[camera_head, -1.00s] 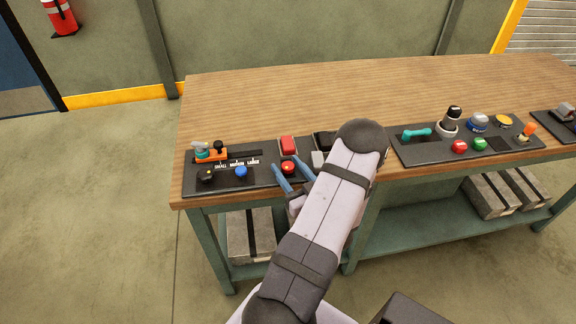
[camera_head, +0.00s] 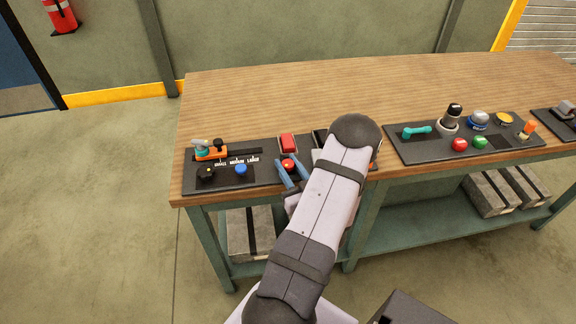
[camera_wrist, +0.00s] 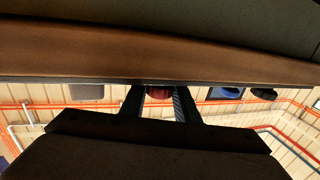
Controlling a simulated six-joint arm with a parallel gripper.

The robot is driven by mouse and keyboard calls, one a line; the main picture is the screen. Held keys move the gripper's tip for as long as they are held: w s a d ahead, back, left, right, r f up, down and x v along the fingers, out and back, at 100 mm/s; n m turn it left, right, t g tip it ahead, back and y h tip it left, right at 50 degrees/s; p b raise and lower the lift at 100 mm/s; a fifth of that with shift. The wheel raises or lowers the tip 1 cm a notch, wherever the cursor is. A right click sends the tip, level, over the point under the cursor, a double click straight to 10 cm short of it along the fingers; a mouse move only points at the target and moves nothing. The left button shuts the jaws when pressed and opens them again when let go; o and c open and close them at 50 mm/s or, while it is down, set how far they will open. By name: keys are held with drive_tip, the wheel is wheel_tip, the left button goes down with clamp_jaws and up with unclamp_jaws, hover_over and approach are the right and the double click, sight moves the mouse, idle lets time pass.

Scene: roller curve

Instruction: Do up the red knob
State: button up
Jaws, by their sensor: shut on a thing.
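The red knob (camera_head: 288,165) sits near the front edge of the black panel, left of my arm. My gripper (camera_head: 288,168) reaches it from the front with its two blue fingers, one on each side, and is shut on it. In the wrist view the dark red knob (camera_wrist: 159,92) shows between the two fingertips (camera_wrist: 159,95). The knob's base and any thread are hidden.
A red block-shaped control (camera_head: 288,142) stands just behind the knob. A blue knob (camera_head: 241,169), a black knob (camera_head: 206,173) and an orange slider piece (camera_head: 210,152) are to the left. The wooden tabletop (camera_head: 300,95) behind is clear.

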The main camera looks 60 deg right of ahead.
sight(279, 184)
drive_tip(key=m+g+h+b, duration=0.1)
drive_tip(key=m+g+h, duration=0.1)
drive_tip(key=g+h, duration=0.1)
drive_tip(key=m+g+h+b, duration=0.1)
drive_tip(key=m+g+h, duration=0.2)
drive_tip(key=shift+w+a+m, duration=0.15)
drive_tip(key=shift+w+m, duration=0.05)
drive_tip(key=shift+m, duration=0.1)
drive_tip(key=shift+s+r+m+g+h+b, duration=0.1)
drive_tip(key=shift+m+g+h+b, duration=0.15)
drive_tip(key=shift+m+g+h, duration=0.6)
drive_tip(key=shift+r+m+g+h+b, duration=0.1)
drive_tip(key=shift+m+g+h+b, duration=0.35)
drive_tip(key=shift+g, duration=0.7)
drive_tip(key=shift+d+m+g, duration=0.2)
drive_tip(key=shift+m+g, duration=0.1)
drive_tip(key=o, duration=1)
drive_tip(key=shift+o, duration=0.2)
drive_tip(key=shift+s+f, duration=0.1)
drive_tip(key=shift+a, duration=0.15)
drive_tip(key=shift+a+f, duration=0.1)
drive_tip(key=shift+a, duration=0.15)
drive_tip(key=shift+p+v, duration=0.35)
drive_tip(key=shift+v, duration=3)
